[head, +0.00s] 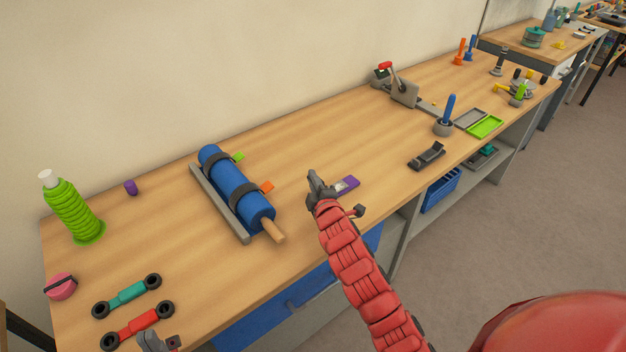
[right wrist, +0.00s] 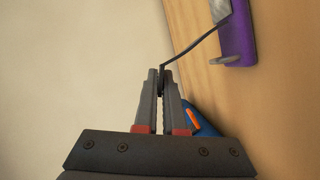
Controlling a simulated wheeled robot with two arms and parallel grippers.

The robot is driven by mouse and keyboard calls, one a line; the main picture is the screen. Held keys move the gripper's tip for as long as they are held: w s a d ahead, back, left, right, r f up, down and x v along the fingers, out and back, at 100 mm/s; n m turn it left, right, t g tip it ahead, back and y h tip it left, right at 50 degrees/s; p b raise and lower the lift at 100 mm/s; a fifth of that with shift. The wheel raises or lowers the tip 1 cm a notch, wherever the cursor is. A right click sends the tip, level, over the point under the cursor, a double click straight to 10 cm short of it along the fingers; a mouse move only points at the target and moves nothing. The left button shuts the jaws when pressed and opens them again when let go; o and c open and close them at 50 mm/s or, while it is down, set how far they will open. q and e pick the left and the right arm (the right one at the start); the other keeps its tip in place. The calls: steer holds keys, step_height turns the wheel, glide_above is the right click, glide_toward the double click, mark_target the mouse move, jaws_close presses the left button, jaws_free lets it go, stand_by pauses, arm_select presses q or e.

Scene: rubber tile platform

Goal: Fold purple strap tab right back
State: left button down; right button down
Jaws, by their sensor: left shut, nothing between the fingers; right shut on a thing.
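The purple strap piece (head: 350,182) lies on the bench right of the blue roll. In the right wrist view its purple block (right wrist: 238,38) is at the upper right, with a thin dark strap (right wrist: 196,44) running from it to my fingertips. My right gripper (head: 314,177) is just left of the purple piece. It is shut on the strap's free end, as the right wrist view (right wrist: 162,74) shows. My left gripper (head: 162,343) is at the bottom left edge, shut and empty, partly cut off, near the red link.
The blue roll (head: 235,190) with green and orange tabs sits on a grey holder to the left. Teal (head: 132,292) and red (head: 138,327) links lie at the lower left. A black clamp-like piece (head: 427,156) lies to the right. Bench space behind the purple piece is clear.

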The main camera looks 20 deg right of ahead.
steer(key=c, duration=1)
jaws_free()
steer(key=s+r+p, duration=0.2)
steer(key=s+p, duration=0.2)
steer(key=s, duration=1.3)
steer(key=shift+s+a, duration=0.15)
steer(key=shift+a, duration=0.25)
